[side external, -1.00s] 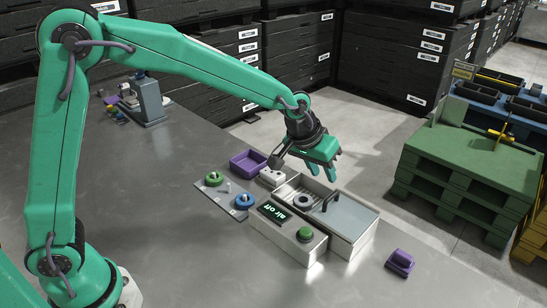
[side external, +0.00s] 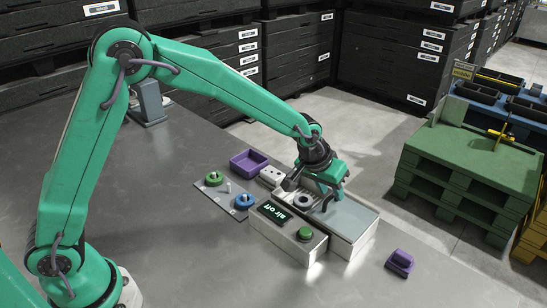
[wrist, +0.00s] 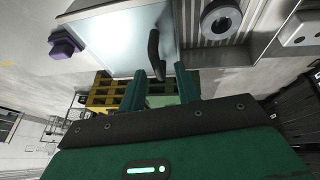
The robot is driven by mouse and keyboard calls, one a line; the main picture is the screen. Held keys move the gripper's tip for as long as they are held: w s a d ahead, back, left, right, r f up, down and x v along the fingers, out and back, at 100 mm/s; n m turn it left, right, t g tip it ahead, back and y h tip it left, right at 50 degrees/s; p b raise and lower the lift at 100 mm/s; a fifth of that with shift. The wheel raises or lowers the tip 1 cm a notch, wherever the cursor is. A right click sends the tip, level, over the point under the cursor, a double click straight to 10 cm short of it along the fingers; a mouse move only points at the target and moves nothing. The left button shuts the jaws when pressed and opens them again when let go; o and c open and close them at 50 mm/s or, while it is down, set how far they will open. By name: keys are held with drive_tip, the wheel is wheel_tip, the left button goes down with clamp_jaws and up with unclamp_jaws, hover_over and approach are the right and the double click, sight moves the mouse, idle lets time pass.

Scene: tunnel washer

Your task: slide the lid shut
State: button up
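The washer is an open-topped pale box (side external: 354,244) on the table. Its lid (side external: 350,222) is a light grey panel covering the right part of the opening; the left part is uncovered. The lid also shows in the wrist view (wrist: 110,42). A black bar handle (wrist: 154,52) stands on the lid near its open-side edge. My gripper (side external: 335,193) is down at the handle. In the wrist view its two green fingers (wrist: 161,78) are apart, with the handle's near end between their tips; contact cannot be told. A dark grey ring (wrist: 221,17) lies on the ridged bed in the uncovered part.
A control box (side external: 285,238) reading "air off", with a green button (side external: 305,233), stands in front of the washer. A plate with green (side external: 214,179) and blue (side external: 243,201) knobs and a purple tray (side external: 249,162) are left. A purple part (side external: 400,262) lies right, near clear table.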

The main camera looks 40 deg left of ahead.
clamp_jaws()
drive_tip(key=shift+a, duration=0.1)
drive_tip(key=a, duration=0.4)
drive_tip(key=shift+a, duration=0.1)
unclamp_jaws()
drive_tip(key=shift+r, duration=0.15)
drive_tip(key=d+v, duration=0.1)
drive_tip(key=v, duration=0.6)
drive_tip(key=shift+a+r, duration=0.3)
drive_tip(key=shift+a, duration=0.15)
